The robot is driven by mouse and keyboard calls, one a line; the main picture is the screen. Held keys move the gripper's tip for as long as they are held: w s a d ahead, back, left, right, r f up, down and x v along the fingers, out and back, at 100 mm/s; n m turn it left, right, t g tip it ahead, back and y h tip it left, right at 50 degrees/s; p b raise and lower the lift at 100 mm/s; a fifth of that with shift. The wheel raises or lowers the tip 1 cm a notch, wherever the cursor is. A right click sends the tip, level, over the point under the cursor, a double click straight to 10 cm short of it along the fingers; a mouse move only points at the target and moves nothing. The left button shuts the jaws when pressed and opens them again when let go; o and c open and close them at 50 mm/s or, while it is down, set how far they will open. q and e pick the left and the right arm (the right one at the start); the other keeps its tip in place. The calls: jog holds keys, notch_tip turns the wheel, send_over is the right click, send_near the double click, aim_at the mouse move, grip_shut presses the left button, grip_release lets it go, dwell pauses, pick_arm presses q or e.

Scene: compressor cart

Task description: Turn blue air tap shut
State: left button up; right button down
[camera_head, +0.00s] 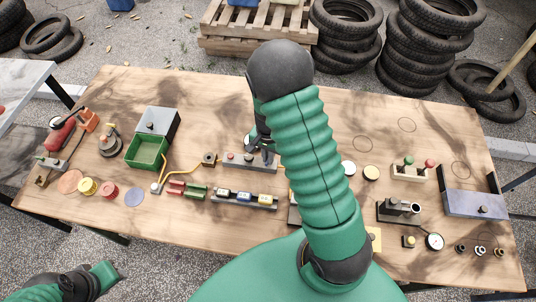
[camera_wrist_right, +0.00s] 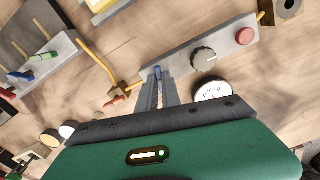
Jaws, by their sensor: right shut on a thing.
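The blue air tap (camera_wrist_right: 158,71) shows as a small blue lever between the fingertips of my right gripper (camera_wrist_right: 160,82) in the right wrist view. The fingers are shut on it. It sits at one end of a grey block (camera_wrist_right: 200,55) with a dark knob (camera_wrist_right: 203,57) and a red button (camera_wrist_right: 245,36). In the head view my right gripper (camera_head: 262,152) reaches down over the grey block (camera_head: 236,163), and the tap is hidden there. My left arm shows at the lower left of the head view, off the table; its fingers are not clear.
A yellow hose (camera_wrist_right: 97,66) meets the block's tap end. A white gauge (camera_wrist_right: 213,92) is close beside my right gripper. In the head view a green box (camera_head: 146,152) stands left on the wooden table (camera_head: 215,110), and a rack of coloured pieces (camera_head: 244,199) lies in front.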

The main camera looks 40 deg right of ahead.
jog(key=m, duration=0.1)
jog(key=m+p, duration=0.2)
jog(key=shift+w+d+r+m, duration=0.15)
jog(key=shift+r+m, duration=0.1)
jog(key=shift+m, duration=0.15)
jog(key=m+p, duration=0.2)
jog(key=m, duration=0.1)
jog(key=shift+m, duration=0.3)
jog(key=m+p, duration=0.3)
jog(key=m, duration=0.2)
jog(key=shift+f+m+p, duration=0.15)
jog(key=shift+m+p, duration=0.55)
jog(key=shift+m, duration=0.6)
jog(key=c, duration=1.5)
grip_release()
jog(key=shift+f, duration=0.15)
jog(key=shift+c, duration=0.2)
